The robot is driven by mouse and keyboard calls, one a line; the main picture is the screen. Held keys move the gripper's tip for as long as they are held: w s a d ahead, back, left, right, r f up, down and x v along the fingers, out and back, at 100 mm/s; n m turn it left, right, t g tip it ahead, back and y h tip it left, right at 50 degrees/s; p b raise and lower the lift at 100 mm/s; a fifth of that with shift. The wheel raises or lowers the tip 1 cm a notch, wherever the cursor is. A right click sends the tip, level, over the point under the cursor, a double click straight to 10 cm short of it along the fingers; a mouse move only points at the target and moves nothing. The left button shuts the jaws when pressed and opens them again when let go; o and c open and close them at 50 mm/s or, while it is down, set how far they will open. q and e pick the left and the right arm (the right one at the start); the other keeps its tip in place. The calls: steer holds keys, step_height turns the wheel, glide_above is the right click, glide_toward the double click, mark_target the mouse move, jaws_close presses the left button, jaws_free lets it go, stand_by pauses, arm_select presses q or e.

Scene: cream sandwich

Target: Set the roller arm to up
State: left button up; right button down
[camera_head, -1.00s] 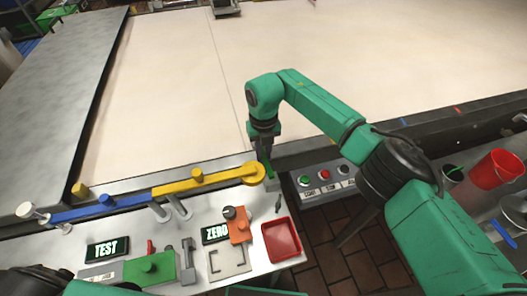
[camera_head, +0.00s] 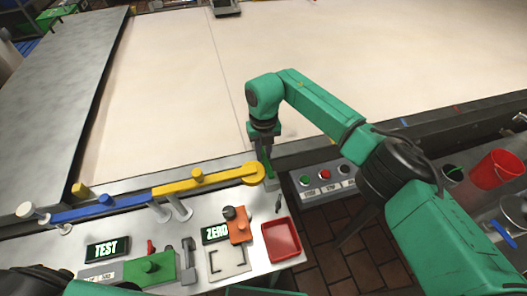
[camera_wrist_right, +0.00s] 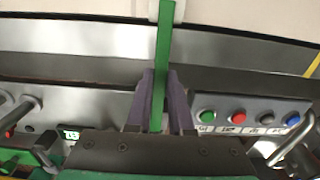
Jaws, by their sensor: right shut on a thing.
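My right gripper (camera_head: 268,178) is at the near edge of the pale belt, just right of the yellow bar's round end (camera_head: 254,174). In the right wrist view its two purple-grey fingers (camera_wrist_right: 160,100) are shut on an upright green bar (camera_wrist_right: 163,55). The bar runs up from between the fingers towards the belt, and its lower end is hidden. I take this bar to be the roller arm, but cannot be sure. My left gripper does not show.
A button panel (camera_head: 327,183) stands right of the gripper. A blue bar (camera_head: 105,208) and a yellow bar (camera_head: 190,184) lie along the belt's near edge. A red tray (camera_head: 281,240), an orange block (camera_head: 240,231) and a green block (camera_head: 150,268) are on the near counter.

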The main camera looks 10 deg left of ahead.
mark_target(265, 159)
steer(key=shift+r, duration=0.25)
steer(key=shift+r+t, duration=0.25)
steer(key=shift+t, duration=0.25)
steer(key=shift+s+d+r+t+y+b, duration=0.1)
steer(key=shift+r+t+y+b, duration=0.2)
steer(key=shift+t+y, duration=0.15)
steer(key=t+b, duration=0.1)
steer(key=b, duration=0.2)
steer(key=s+r+t+y+b, duration=0.1)
steer(key=b, duration=0.2)
steer(key=r+t+b, duration=0.1)
steer(key=t+b, duration=0.1)
steer(key=b, duration=0.1)
steer(key=shift+s+d+y, duration=0.15)
steer(key=shift+d+y, duration=0.1)
steer(key=shift+y, duration=0.1)
steer(key=shift+s+r+t+b, duration=0.15)
steer(key=shift+r+t+b, duration=0.15)
steer(key=shift+b, duration=0.35)
steer(key=shift+r, duration=0.15)
